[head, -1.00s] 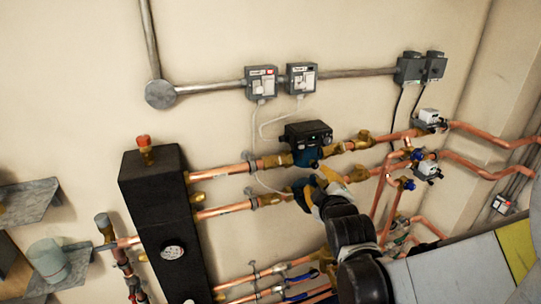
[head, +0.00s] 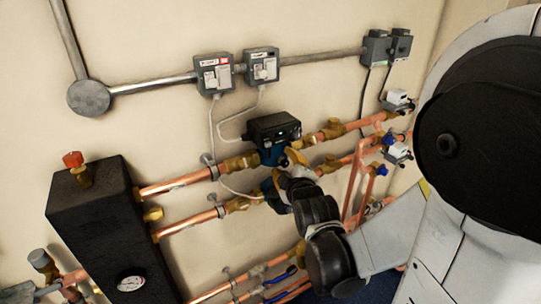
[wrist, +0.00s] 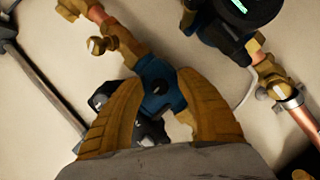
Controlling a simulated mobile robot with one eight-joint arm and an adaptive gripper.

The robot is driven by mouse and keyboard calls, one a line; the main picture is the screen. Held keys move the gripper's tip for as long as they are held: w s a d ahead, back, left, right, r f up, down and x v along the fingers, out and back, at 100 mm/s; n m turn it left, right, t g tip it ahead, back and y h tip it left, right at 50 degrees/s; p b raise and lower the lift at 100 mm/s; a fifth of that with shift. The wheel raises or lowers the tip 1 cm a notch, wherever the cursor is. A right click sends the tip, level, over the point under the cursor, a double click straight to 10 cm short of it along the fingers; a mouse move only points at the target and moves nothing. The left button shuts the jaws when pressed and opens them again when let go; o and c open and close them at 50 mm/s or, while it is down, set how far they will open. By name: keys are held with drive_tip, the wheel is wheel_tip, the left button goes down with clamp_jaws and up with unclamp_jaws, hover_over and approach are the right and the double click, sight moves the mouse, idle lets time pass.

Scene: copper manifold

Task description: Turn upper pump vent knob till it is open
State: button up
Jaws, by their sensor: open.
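The upper pump, with its dark box head (head: 273,130) and blue body, sits on the upper copper pipe in the head view. My gripper (head: 287,170) is in front of it, partly hiding the lower pump (head: 272,192). In the wrist view, my gripper's two ochre fingers (wrist: 158,95) are apart, one on each side of the upper pump's blue body (wrist: 153,68). A small dark knob (wrist: 160,87) shows at its middle, between the fingers. I cannot tell whether the fingers touch it, nor how it is turned.
The lower pump's display shows at the wrist view's top right, beside a brass union (wrist: 270,73). Copper pipes (head: 172,187) run left to a black manifold block (head: 92,215) with a gauge (head: 130,281). Switch boxes (head: 213,73) and white cables are on the wall above.

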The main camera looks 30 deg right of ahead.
drive_tip(key=shift+s+a, duration=0.1)
drive_tip(key=shift+s, duration=0.15)
drive_tip(key=shift+c, duration=0.8)
clamp_jaws()
drive_tip(key=m+g+y+p, duration=0.1)
drive_tip(key=m, duration=0.2)
drive_tip(key=shift+r+y, duration=0.15)
drive_tip(key=shift+y, duration=0.25)
drive_tip(key=m+y, duration=0.2)
drive_tip(key=m, duration=0.1)
drive_tip(key=shift+p, duration=0.35)
drive_tip(key=m+y+b, duration=0.1)
drive_tip(key=m+y, duration=0.1)
drive_tip(key=m, duration=0.1)
drive_tip(key=shift+g, duration=0.3)
drive_tip(key=shift+m+y+b, duration=0.75)
drive_tip(key=shift+m+y, duration=0.45)
drive_tip(key=shift+m, duration=0.5)
